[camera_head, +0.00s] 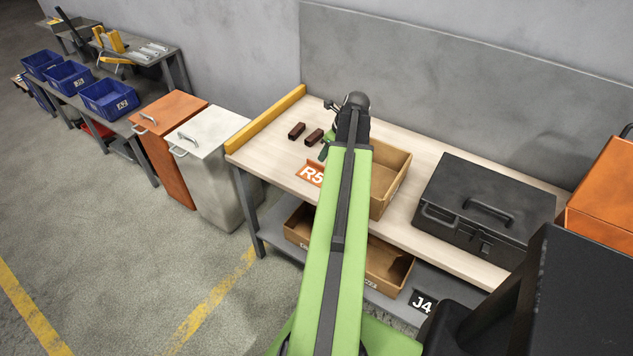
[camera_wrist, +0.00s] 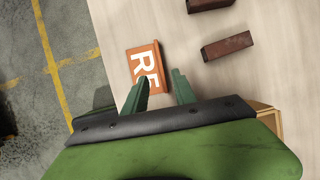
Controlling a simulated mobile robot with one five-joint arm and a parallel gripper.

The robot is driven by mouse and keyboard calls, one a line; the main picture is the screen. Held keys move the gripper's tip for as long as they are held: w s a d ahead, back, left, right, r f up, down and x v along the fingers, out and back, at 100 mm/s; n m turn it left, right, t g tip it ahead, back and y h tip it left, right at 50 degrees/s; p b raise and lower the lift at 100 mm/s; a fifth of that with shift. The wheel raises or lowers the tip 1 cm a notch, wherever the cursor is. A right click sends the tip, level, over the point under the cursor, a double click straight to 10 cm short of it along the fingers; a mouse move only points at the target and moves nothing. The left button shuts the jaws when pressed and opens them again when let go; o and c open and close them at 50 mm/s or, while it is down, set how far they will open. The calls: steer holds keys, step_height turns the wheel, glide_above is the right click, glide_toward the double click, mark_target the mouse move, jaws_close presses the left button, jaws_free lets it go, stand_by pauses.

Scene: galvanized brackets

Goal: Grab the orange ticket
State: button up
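The orange ticket (camera_head: 311,174) with white lettering "R5" lies at the front left edge of the wooden workbench. In the wrist view, the ticket (camera_wrist: 146,64) is just beyond and left of my gripper's fingers. In the head view my green arm hides most of the gripper.
Two dark red-brown blocks (camera_wrist: 228,45) lie right of the ticket. An open cardboard box (camera_head: 391,178) and a black toolbox (camera_head: 485,205) stand farther right on the bench (camera_head: 420,163). A yellow strip (camera_head: 265,119) edges its left side.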

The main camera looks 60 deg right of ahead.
mark_target(320, 165)
steer(key=shift+b+x, duration=0.4)
steer(key=shift+x, duration=0.8)
steer(key=b+x, duration=0.5)
steer(key=shift+s+d+f, duration=0.15)
steer(key=shift+f, duration=0.1)
steer(key=shift+r, duration=0.25)
jaws_close()
